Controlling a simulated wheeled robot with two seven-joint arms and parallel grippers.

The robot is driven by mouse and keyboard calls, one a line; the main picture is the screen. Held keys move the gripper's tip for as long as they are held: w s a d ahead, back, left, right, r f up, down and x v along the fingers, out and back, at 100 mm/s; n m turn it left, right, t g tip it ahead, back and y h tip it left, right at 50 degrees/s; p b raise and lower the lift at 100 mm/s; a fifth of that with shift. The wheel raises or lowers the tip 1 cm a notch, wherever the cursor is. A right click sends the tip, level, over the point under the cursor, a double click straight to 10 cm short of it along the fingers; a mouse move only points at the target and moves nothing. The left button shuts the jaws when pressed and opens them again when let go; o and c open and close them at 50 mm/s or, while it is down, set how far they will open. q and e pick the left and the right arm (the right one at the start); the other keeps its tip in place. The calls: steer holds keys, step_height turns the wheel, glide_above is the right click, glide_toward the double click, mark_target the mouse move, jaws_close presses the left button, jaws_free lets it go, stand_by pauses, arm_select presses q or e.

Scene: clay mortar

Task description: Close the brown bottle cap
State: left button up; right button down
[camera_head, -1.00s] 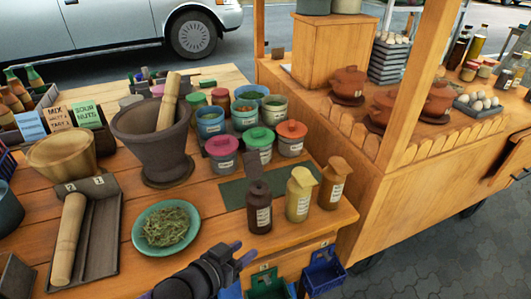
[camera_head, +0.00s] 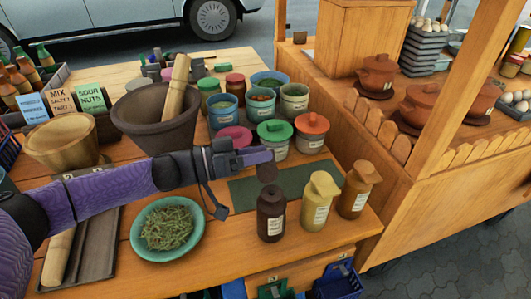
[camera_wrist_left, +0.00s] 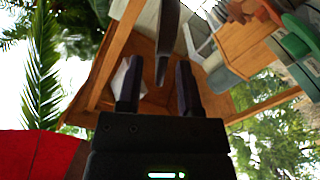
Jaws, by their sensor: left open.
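Three small labelled bottles stand upright in a row at the table's front right in the head view: a dark brown one (camera_head: 271,222), a yellow one (camera_head: 317,208) and an orange-brown one (camera_head: 354,198). The dark brown bottle's cap (camera_head: 267,172) stands up above its neck, partly hidden by my gripper. The yellow cap (camera_head: 324,184) and orange-brown cap (camera_head: 367,171) are tilted up. My left gripper (camera_head: 257,157) is open just above and behind the dark cap; I cannot tell whether they touch. The wrist view shows its spread fingers (camera_wrist_left: 158,88) with a dark narrow shape beyond. My right gripper is not in view.
Lidded jars (camera_head: 275,142) stand behind the gripper. A dark mortar (camera_head: 152,122) and a green plate of herbs (camera_head: 167,228) lie left. A dark green mat (camera_head: 245,194) lies behind the bottles. Blue and green bins hang below the front edge.

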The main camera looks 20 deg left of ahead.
arm_select(q)
steer(key=shift+x, duration=0.75)
steer(key=shift+c, duration=0.6)
jaws_close()
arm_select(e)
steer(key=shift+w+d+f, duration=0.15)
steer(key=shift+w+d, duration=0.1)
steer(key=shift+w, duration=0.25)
arm_select(q)
steer(key=shift+r, duration=0.1)
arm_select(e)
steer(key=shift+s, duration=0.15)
